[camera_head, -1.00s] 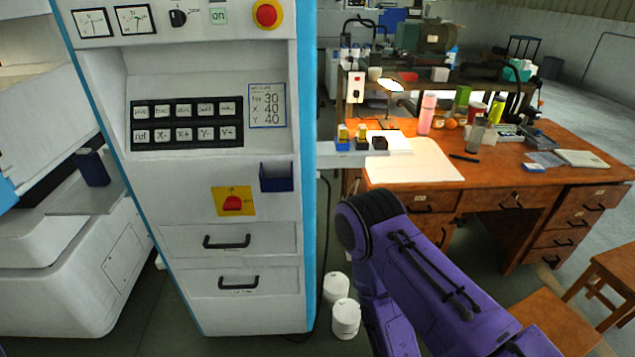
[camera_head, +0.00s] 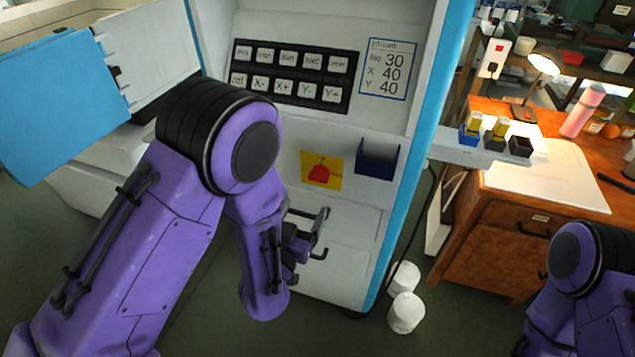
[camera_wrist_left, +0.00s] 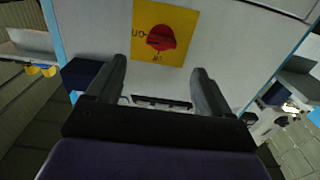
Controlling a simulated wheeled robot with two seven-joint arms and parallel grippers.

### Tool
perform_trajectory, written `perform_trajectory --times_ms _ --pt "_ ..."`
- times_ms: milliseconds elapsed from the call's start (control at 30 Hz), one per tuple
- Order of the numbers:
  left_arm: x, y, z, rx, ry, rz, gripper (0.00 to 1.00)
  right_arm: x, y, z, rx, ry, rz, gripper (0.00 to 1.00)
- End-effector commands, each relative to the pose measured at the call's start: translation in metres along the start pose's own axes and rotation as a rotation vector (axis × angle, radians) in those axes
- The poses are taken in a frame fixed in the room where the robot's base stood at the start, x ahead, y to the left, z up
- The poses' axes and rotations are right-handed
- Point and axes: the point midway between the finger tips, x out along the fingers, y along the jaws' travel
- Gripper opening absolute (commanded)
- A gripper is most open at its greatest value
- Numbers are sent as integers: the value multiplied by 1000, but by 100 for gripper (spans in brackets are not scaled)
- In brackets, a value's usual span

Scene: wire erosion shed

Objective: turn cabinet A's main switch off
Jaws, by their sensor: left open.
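The main switch is a red knob (camera_head: 319,174) on a yellow plate (camera_head: 334,178), low on the front of the white cabinet (camera_head: 300,130). No letter naming the cabinet is readable. In the left wrist view the knob (camera_wrist_left: 160,38) shows just beyond the fingertips and appears upside down, with small black marks around it. Its exact turn position is hard to tell. My left gripper (camera_head: 320,235) is open and empty, below the plate in the head view and apart from the knob. In the wrist view its fingers (camera_wrist_left: 160,68) are spread. My right gripper is out of view.
A dark blue box (camera_head: 377,160) sticks out right of the switch. White canisters (camera_head: 406,313) stand on the floor. A wooden desk (camera_head: 510,225) is at right.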

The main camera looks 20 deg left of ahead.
Motion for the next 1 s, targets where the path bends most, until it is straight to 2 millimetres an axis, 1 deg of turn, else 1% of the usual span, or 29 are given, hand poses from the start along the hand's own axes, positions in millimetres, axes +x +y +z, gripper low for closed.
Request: perform_trajectory --times_ms 33,167,300,433,500,600,833,867,900,967,1000 --pt "6 1 -5 0 11 1 81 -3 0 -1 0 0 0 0" --pt "31 -2 -6 -1 10 -5 81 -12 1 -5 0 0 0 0" --pt "63 -3 -6 -1 7 -7 81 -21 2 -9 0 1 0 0" --pt "86 -3 -4 0 5 -6 81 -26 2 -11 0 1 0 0" --pt "94 -3 -3 0 4 -6 81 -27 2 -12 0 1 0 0" --pt "101 -4 -2 1 4 -7 81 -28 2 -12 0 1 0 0" --pt "102 -4 -1 2 3 -6 81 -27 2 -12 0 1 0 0" --pt "102 -4 -1 2 3 -6 74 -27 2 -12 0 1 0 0" --pt "102 -4 -1 1 3 -6 61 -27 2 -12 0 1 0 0" --pt "102 -4 -1 1 3 -6 42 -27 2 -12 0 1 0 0" --pt "102 -4 -1 1 3 -6 29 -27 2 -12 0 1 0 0"
